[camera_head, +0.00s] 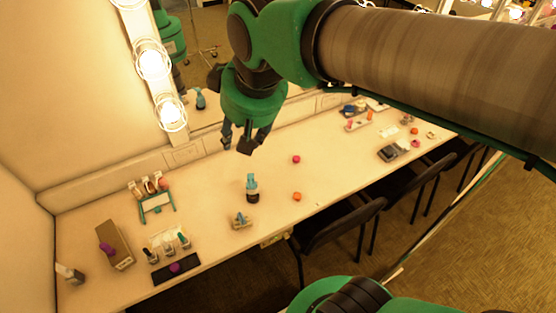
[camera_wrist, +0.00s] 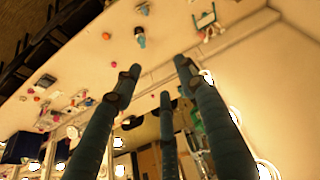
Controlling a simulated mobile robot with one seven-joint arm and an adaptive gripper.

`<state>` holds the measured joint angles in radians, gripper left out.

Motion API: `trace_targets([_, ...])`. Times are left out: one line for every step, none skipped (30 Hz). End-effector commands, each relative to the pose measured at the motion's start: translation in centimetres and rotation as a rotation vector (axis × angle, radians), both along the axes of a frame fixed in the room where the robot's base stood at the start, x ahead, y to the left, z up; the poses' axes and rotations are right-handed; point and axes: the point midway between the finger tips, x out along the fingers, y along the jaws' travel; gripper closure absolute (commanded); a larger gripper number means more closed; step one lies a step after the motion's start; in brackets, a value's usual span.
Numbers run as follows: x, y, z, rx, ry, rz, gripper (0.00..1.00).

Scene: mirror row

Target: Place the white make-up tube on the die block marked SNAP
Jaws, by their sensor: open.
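My gripper (camera_head: 243,142) is open and empty, hanging high above the back of the counter near the mirror. Its spread fingers (camera_wrist: 158,75) also show in the wrist view, with nothing between them. I cannot pick out the white make-up tube for certain; a pale piece with a dark part (camera_head: 70,273) at the far left end of the counter could be it, far from my gripper. No lettering is readable, so I cannot tell where the block marked SNAP is. A small pale block-like piece (camera_head: 240,221) lies near the front edge, its marking unreadable.
A teal rack (camera_head: 158,206), brown box (camera_head: 119,247) and black mat (camera_head: 160,273) crowd the left. Chairs (camera_head: 340,225) line the front.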

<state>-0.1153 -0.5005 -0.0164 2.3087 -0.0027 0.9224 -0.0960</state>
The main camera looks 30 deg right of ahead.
Motion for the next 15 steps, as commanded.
trace_targets([-1.3, -0.8, -0.3, 0.007, -0.01, -0.026, 0.59])
trace_targets([-2.0, -1.1, -0.6, 0.01, -0.014, -0.04, 0.59])
trace_targets([-2.9, -1.6, -0.9, 0.014, -0.02, -0.059, 0.59])
trace_targets([-3.6, -2.0, -1.1, 0.018, -0.024, -0.075, 0.59])
trace_targets([-4.2, -2.3, -1.4, 0.021, -0.028, -0.088, 0.59])
trace_targets([-5.0, -2.7, -1.8, 0.026, -0.034, -0.107, 0.59])
trace_targets([-5.6, -2.9, -2.0, 0.029, -0.037, -0.119, 0.59])
trace_targets([-6.1, -3.2, -2.3, 0.031, -0.041, -0.13, 0.59])
trace_targets([-6.8, -3.5, -2.6, 0.035, -0.045, -0.146, 0.59])
trace_targets([-7.2, -3.7, -2.9, 0.037, -0.048, -0.156, 0.59])
trace_targets([-7.6, -3.8, -3.1, 0.04, -0.051, -0.165, 0.59])
trace_targets([-8.1, -4.0, -3.3, 0.041, -0.054, -0.174, 0.59])
trace_targets([-8.4, -4.1, -3.5, 0.044, -0.056, -0.181, 0.59])
trace_targets([-8.6, -4.2, -3.6, 0.045, -0.057, -0.186, 0.59])
trace_targets([-8.9, -4.3, -3.8, 0.046, -0.06, -0.192, 0.59])
